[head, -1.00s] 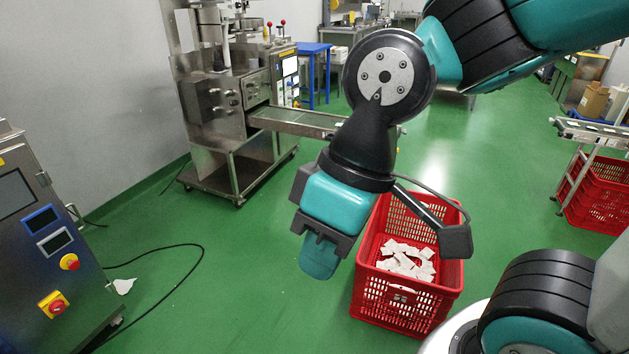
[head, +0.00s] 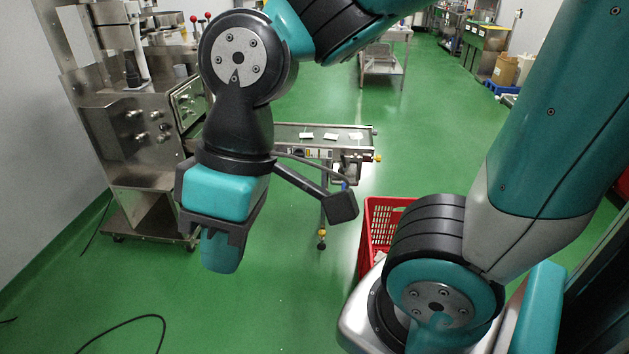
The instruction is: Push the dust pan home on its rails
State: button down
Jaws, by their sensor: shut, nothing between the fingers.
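I cannot make out the dust pan or its rails in the head view. The stainless packing machine (head: 125,150) stands at the left on a low wheeled frame, partly hidden behind my arm. My gripper (head: 221,252) points down in front of the machine, over the green floor. It is shut and empty, touching nothing that I can see.
A conveyor (head: 310,150) with a few white packets runs right from the machine, behind my arm. A red crate (head: 380,215) stands on the floor, largely hidden by my arm. A black cable (head: 130,320) lies at the lower left. The middle floor is clear.

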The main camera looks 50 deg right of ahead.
aim_at(352, 175)
jog(key=i, duration=1.95)
jog(key=z, duration=3)
